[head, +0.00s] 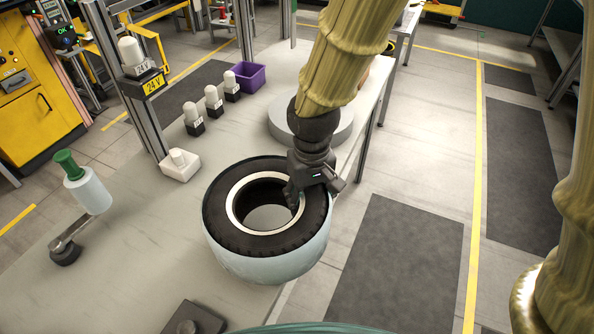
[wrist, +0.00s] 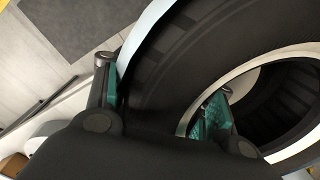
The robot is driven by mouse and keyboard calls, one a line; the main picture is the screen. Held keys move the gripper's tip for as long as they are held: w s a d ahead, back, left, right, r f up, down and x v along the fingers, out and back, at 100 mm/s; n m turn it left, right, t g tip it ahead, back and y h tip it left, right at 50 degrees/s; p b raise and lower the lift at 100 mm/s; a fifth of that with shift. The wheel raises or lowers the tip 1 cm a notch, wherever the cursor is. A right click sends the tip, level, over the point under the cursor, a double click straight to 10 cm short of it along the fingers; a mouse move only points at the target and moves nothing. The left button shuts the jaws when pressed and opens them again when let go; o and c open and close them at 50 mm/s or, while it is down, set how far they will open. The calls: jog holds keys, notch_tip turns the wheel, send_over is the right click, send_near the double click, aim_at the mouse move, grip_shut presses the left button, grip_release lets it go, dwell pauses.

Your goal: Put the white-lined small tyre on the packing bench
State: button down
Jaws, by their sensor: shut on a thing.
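The small tyre (head: 225,225) has a black sidewall, a white ring around its hole and a pale bluish outer side. It lies flat, hole up, at the near right of the grey bench (head: 120,255); I cannot tell whether it touches the top. My gripper (head: 308,190) is shut on the tyre's right wall. In the wrist view my gripper (wrist: 160,105) has one green-padded finger outside the tyre (wrist: 175,75) and the other inside the white ring. The underside of the tyre is hidden.
A round grey disc (head: 285,130) lies behind the tyre. A white block (head: 180,165), several white-capped posts (head: 213,101), a purple bin (head: 250,77) and a green-capped bottle (head: 88,190) stand on the bench. A dark plate (head: 190,318) is at the front. Open floor lies right.

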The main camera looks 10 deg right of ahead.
jog(key=shift+w+a+f+p, duration=0.3)
jog(key=shift+w+f+p, duration=0.6)
jog(key=shift+w, duration=1.6)
jog(key=shift+w+a+f+p, duration=0.3)
jog(key=shift+w+f+p, duration=0.55)
jog(key=shift+w, duration=1.6)
jog(key=shift+w+a+f+p, duration=0.3)
jog(key=shift+w+f+p, duration=0.6)
jog(key=shift+w, duration=1.6)
jog(key=shift+r, duration=0.25)
jog(key=c, duration=0.5)
grip_release()
jog(key=shift+f, duration=0.1)
jog(key=shift+c, duration=0.2)
notch_tip(320, 180, up, 12)
jog(key=b, duration=0.2)
